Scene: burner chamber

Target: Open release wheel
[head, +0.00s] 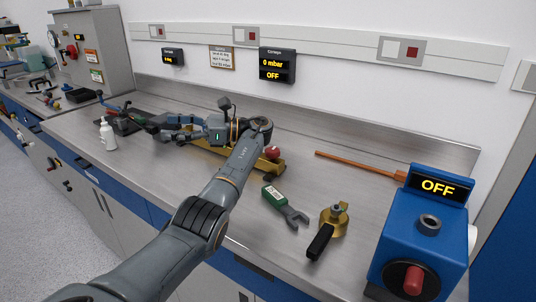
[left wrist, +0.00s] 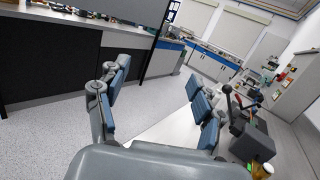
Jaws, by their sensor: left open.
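I cannot make out for certain which part is the release wheel. A gold apparatus (head: 262,166) with a red ball knob (head: 272,153) stands on the bench, partly hidden behind my left arm. My left gripper (head: 156,124) is above the bench, pointing left, near a dark device (head: 122,122) with a lever. In the left wrist view my left gripper (left wrist: 159,78) is open, its blue-padded fingers apart with nothing between them. A black handle (left wrist: 236,108) shows just right of the right finger there, apart or touching, I cannot tell. My right gripper is not in view.
A white bottle (head: 107,134) stands near the bench's front edge. A green-handled wrench (head: 283,205), a brass fitting with a black handle (head: 328,230) and a copper-coloured rod (head: 358,165) lie to the right. A blue unit (head: 418,240) reads OFF. The bench (head: 190,165) is clear between bottle and arm.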

